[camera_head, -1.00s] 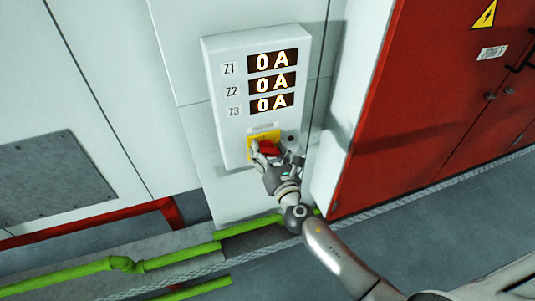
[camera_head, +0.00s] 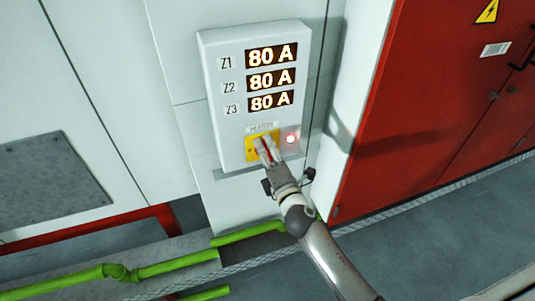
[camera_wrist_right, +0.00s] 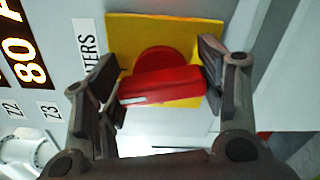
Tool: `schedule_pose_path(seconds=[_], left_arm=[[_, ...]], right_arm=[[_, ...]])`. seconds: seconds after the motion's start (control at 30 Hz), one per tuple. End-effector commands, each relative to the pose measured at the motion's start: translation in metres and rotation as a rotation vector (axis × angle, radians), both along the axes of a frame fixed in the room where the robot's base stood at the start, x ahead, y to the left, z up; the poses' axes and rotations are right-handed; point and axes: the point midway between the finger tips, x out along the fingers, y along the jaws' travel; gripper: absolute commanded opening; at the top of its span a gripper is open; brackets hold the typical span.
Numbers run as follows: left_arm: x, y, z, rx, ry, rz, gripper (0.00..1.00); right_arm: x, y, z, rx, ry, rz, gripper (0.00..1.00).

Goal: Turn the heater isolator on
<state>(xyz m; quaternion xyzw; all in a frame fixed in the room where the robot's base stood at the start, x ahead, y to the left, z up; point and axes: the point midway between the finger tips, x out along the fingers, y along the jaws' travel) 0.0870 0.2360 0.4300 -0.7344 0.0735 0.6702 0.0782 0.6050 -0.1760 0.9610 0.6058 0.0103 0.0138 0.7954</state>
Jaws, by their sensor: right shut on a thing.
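The heater isolator is a red rotary handle (camera_wrist_right: 165,88) on a yellow plate (camera_wrist_right: 175,27), low on a white panel box (camera_head: 213,90). In the head view the plate (camera_head: 251,152) is partly covered by my right gripper (camera_head: 264,150). In the right wrist view, my right gripper (camera_wrist_right: 158,84) has a finger at each end of the handle and is shut on it. In the head view the visible strip of red runs roughly upright between the fingers. The three displays (camera_head: 271,79) read 80 A each, and a red lamp (camera_head: 291,138) beside the plate is lit. My left gripper is not in view.
A red cabinet (camera_head: 420,110) with a warning sign stands to the right. Green pipes (camera_head: 160,262) and a red frame (camera_head: 90,222) run low at the left. The grey floor (camera_head: 430,235) at the right is clear apart from my arm.

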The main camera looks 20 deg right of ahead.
Motion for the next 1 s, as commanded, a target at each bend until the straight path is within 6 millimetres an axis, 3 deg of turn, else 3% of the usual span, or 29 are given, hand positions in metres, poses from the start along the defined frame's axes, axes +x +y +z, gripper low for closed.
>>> schedule_pose_path(seconds=[0.4, 1.0], left_arm=[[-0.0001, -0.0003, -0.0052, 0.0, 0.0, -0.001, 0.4], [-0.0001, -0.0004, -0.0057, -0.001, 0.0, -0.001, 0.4]], right_arm=[[-0.0001, -0.0007, -0.0017, 0.235, 0.009, -0.002, 0.4], [-0.0002, -0.0007, -0.002, 0.288, 0.012, -0.001, 0.4]])
